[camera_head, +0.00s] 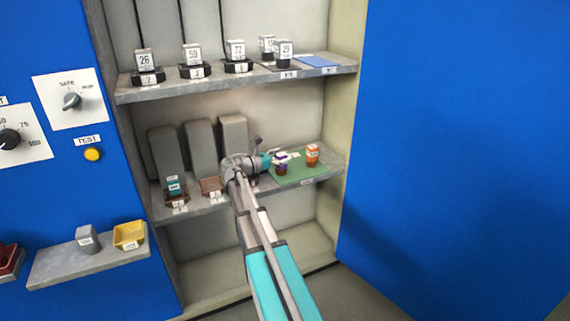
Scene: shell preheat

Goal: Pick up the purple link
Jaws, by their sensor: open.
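The purple link (281,168) is a small dark purple piece with a pale label, standing on the green mat (300,173) on the middle shelf. My gripper (278,159) is open and reaches in from the left, right at the purple link. Its fingers overlap the link in this view, so I cannot tell whether they touch it. An orange link (312,155) with a white label stands to the right on the same mat.
A teal piece (174,185) sits in a holder at the left of the middle shelf (203,211). Grey upright blocks (233,134) stand behind. Numbered pieces (192,57) stand on the upper shelf (180,90). A side ledge holds a grey block (87,239) and yellow bin (129,235).

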